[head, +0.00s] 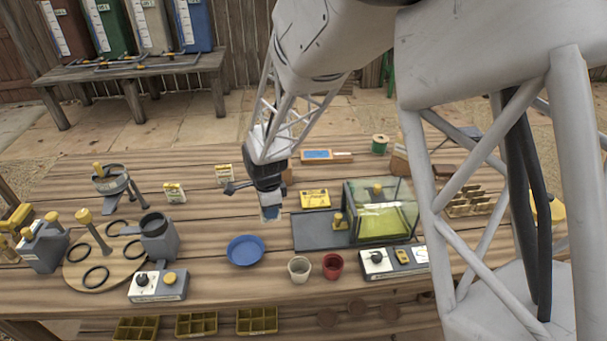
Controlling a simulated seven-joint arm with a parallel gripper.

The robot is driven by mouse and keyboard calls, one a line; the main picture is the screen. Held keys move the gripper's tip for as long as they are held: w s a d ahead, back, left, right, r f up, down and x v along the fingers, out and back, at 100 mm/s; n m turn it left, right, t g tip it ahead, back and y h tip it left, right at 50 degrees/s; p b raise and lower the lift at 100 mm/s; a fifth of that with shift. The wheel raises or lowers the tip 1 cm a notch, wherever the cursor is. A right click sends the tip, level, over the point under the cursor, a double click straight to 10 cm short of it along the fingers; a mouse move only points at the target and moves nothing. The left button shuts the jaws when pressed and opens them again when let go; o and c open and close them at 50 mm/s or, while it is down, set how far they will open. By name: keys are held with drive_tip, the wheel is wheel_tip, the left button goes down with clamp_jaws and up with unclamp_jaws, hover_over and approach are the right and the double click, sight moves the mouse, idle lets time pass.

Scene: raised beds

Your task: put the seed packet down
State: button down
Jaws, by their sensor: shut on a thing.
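My gripper (268,196) points down above the middle of the wooden table (215,205), between the blue dish and the dark mat. It is shut on the seed packet (270,213), a small pale and bluish piece that hangs below the fingers. The fingers hide the packet's upper part. I cannot tell how far its lower edge is from the table top.
A blue dish (245,251) lies in front of the gripper. A dark mat (313,231) and a clear box (381,212) with yellow contents stand to the right. A white cup (299,269) and a red cup (332,267) stand near the front. Bare wood shows left of the gripper.

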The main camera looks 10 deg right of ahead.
drive_tip(key=w+d+r+m, duration=0.2)
drive_tip(key=w+d, duration=1.6)
drive_tip(key=d, duration=0.4)
drive_tip(key=shift+w, duration=0.25)
drive_tip(key=shift+w+r, duration=0.1)
drive_tip(key=shift+w, duration=0.05)
hover_over(326, 154)
drive_tip(key=shift+f, duration=0.75)
drive_tip(key=shift+f, duration=0.1)
drive_tip(key=shift+f, duration=1.65)
drive_tip(key=shift+f, duration=0.15)
drive_tip(key=c, duration=1.1)
unclamp_jaws()
drive_tip(key=shift+o, duration=0.2)
